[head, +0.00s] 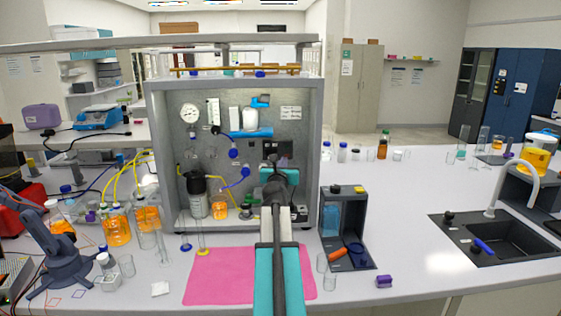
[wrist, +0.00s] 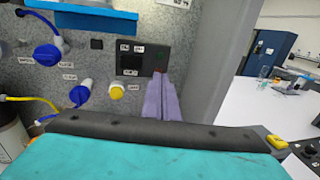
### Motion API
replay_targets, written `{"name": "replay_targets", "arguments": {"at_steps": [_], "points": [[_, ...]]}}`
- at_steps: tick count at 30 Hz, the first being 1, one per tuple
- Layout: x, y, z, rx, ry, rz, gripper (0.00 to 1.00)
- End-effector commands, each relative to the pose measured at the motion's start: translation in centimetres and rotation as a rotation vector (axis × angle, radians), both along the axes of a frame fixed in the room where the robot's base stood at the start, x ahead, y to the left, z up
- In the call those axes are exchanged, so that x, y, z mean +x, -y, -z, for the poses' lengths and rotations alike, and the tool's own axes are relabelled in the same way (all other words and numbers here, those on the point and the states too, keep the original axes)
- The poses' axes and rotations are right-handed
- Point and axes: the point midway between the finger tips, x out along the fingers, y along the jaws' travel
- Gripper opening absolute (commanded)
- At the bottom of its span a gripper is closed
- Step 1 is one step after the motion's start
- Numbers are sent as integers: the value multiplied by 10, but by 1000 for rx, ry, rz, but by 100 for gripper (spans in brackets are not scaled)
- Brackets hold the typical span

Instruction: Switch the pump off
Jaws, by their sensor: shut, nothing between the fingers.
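My gripper (head: 284,163) reaches into the open-fronted rig cabinet, in front of its back panel. In the wrist view its purple fingers (wrist: 160,92) are shut and empty. Their tips are just below the lower right part of a dark control box (wrist: 143,62) with small pale labels and a dark window. I cannot tell whether the tips touch it. The box also shows in the head view (head: 277,150), partly behind my gripper. Its labels are too small to read, and I cannot tell which part is the pump switch or how it is set.
Blue valve knobs (wrist: 46,55) and a yellow knob (wrist: 116,92) are left of my fingers. The cabinet's right wall (wrist: 215,65) stands close on the right. A pink mat (head: 215,280) lies in front. Bottles of orange liquid (head: 116,228) stand left of the cabinet.

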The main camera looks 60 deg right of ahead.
Motion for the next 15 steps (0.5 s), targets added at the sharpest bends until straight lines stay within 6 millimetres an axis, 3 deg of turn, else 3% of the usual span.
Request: {"name": "replay_targets", "arguments": {"at_steps": [15], "points": [[-26, -24, 0, 0, -1, -2, 0]]}}
